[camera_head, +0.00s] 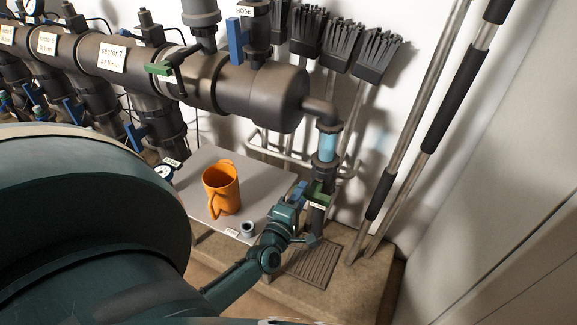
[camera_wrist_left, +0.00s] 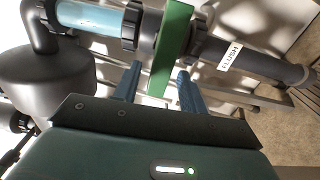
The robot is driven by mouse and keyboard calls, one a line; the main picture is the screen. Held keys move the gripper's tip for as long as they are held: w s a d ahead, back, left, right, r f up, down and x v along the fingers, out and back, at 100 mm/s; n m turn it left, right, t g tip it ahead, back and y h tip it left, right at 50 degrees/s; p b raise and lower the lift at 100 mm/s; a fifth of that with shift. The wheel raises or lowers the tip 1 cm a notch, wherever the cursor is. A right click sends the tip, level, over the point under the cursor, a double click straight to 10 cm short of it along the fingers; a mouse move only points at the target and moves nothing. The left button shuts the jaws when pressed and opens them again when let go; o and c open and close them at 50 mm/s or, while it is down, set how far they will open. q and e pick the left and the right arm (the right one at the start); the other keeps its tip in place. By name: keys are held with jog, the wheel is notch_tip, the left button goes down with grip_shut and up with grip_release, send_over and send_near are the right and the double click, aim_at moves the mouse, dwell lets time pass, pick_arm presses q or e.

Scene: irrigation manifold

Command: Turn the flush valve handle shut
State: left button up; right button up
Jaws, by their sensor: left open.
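The flush valve handle is a green lever (camera_head: 319,190) on the vertical pipe below the clear blue section, at the right end of the manifold. In the left wrist view the green handle (camera_wrist_left: 170,50) stands out across the line of the dark pipe, beside a white FLUSH label (camera_wrist_left: 231,56). My left gripper (camera_head: 307,207) is at the handle. In the left wrist view its two blue fingers (camera_wrist_left: 159,74) are apart, one on each side of the handle's near end, with gaps visible. My right gripper is not in view.
An orange mug (camera_head: 222,188) and a small grey ring-shaped part (camera_head: 247,229) are on a grey board (camera_head: 200,163) left of my gripper. A floor drain grate (camera_head: 314,262) lies below. Brushes (camera_head: 378,55) and poles stand behind. Another green handle (camera_head: 158,68) is on the manifold.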

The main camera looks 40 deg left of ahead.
pick_arm(q)
jog(key=v, duration=1.1)
jog(key=shift+s+p, duration=0.15)
jog(key=shift+p, duration=0.3)
jog(key=shift+s, duration=0.1)
